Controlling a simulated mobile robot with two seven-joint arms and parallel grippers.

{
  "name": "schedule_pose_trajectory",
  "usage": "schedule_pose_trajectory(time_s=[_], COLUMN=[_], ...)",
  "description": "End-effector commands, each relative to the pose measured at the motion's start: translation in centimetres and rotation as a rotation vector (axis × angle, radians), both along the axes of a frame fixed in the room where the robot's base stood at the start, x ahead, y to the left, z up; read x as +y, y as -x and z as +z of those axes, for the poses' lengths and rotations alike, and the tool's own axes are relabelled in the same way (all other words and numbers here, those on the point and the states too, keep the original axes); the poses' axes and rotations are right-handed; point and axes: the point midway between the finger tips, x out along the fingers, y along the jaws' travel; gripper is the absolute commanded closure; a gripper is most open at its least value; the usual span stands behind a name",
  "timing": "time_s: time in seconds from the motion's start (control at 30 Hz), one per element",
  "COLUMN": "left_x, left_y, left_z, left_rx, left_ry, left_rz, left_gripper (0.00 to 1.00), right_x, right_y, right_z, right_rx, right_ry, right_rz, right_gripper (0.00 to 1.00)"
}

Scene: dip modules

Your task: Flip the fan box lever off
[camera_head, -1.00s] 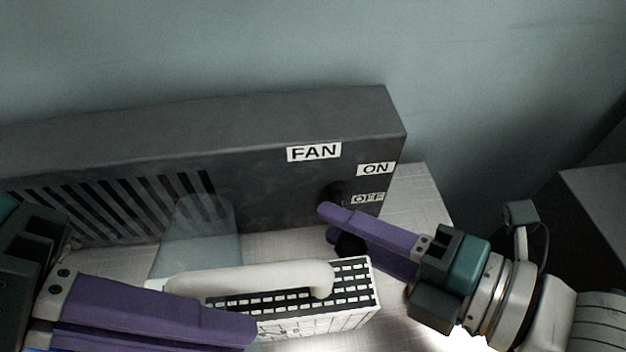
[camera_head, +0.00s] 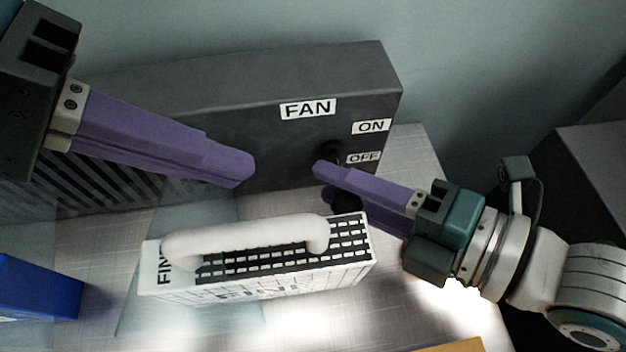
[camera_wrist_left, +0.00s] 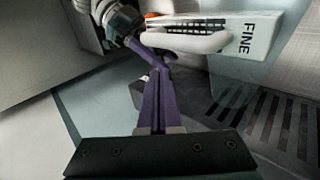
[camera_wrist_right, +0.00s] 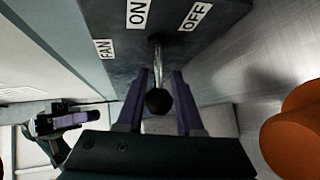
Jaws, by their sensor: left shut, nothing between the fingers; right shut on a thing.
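The dark grey fan box (camera_head: 230,85) stands against the wall with FAN, ON and OFF labels on its front. Its lever (camera_wrist_right: 157,62) has a metal shaft and a black ball knob; the knob (camera_head: 346,198) shows partly behind my right fingers in the head view. My right gripper (camera_head: 320,182) is shut on the lever, with the knob between its purple fingers (camera_wrist_right: 158,88). The lever slopes down from its pivot near the OFF label. My left gripper (camera_head: 243,176) is shut and empty, in front of the box left of the lever; it also shows in the left wrist view (camera_wrist_left: 153,68).
A white module marked FINE (camera_head: 345,270) with a thick white handle lies in front of the box, below both grippers. A blue object (camera_head: 40,288) is at the left, a yellow-orange edge (camera_head: 455,345) at the bottom. An orange rounded object (camera_wrist_right: 295,130) shows in the right wrist view.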

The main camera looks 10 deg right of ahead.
Motion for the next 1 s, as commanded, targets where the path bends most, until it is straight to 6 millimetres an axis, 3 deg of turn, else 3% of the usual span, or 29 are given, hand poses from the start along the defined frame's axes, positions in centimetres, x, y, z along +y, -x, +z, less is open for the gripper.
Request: schedule_pose_trajectory(time_s=[0.2, 0.43, 1.0], left_x=[-3.4, -5.9, -6.8], left_y=[-0.1, -0.2, -0.3], left_z=[-3.5, -6.0, -7.2], left_rx=[0.006, 0.005, 0.003], left_ry=[0.003, 0.002, 0.000], left_rz=[-0.001, -0.001, -0.001], left_gripper=[1.00, 1.00, 1.00], right_x=[0.1, 0.2, 0.2], right_y=[0.2, 0.2, 0.2], right_z=[0.0, 0.0, 0.1], right_rx=[0.003, 0.001, 0.000], right_ry=[-0.001, -0.002, -0.004], right_rz=[0.003, 0.004, 0.004], right_gripper=[1.00, 1.00, 1.00])
